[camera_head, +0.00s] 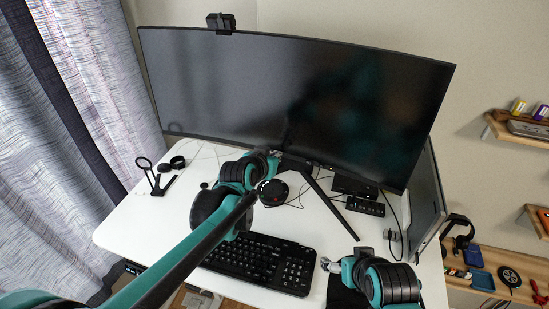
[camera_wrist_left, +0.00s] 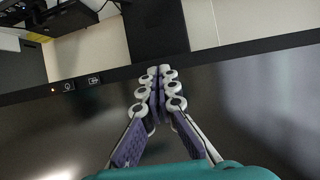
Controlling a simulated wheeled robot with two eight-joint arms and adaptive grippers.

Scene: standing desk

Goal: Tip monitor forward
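The wide curved black monitor (camera_head: 300,95) stands upright at the back of the white desk. Its black stand foot (camera_head: 330,203) shows below it. My left gripper (camera_head: 275,155) is at the monitor's lower edge, near the middle. In the left wrist view, its fingertips (camera_wrist_left: 158,72) are together over the dark screen (camera_wrist_left: 245,100), beside the bottom bezel, with nothing seen between them. I cannot tell whether they touch the monitor. My right gripper (camera_head: 328,264) is low over the desk, right of the keyboard. Its fingers are too small to judge.
A black keyboard (camera_head: 262,262) lies in front of the monitor. A webcam (camera_head: 220,22) sits on the monitor's top edge. A second panel (camera_head: 428,205) stands beside the monitor; wall shelves (camera_head: 520,130) are further right.

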